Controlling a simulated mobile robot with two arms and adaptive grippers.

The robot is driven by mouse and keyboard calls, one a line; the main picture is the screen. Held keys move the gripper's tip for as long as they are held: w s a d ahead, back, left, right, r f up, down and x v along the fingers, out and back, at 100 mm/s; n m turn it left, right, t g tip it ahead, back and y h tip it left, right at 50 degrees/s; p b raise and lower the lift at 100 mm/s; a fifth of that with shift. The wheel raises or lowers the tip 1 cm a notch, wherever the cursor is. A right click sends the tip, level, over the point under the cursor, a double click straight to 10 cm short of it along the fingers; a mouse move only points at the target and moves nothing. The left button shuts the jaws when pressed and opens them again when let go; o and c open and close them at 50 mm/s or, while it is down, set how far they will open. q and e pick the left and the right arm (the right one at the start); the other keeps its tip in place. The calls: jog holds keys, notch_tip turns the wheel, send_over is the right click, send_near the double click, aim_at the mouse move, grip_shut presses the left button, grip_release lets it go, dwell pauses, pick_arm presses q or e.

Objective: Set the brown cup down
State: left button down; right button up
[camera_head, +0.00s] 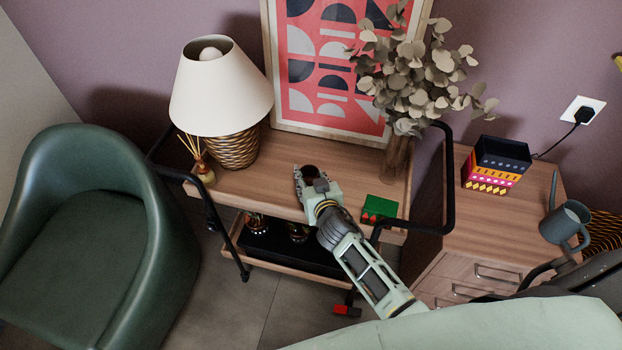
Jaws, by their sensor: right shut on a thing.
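The brown cup (310,171) shows as a small dark round shape over the wooden top of the black-framed trolley (270,172). My right gripper (305,182) is shut on the cup, and its fingers hide most of the cup's side. I cannot tell whether the cup's base touches the wood. My left gripper is not in view.
A lamp (220,90) stands left of the cup beside a reed diffuser (199,165). A framed print (325,75) leans behind. A vase (396,160) and green box (379,208) are to the right. Bare wood surrounds the cup. A green chair (80,240) stands left.

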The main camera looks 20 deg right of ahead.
jog(key=o, duration=1.2)
jog(key=shift+s+r, duration=0.1)
jog(key=shift+s, duration=0.05)
jog(key=v, duration=1.2)
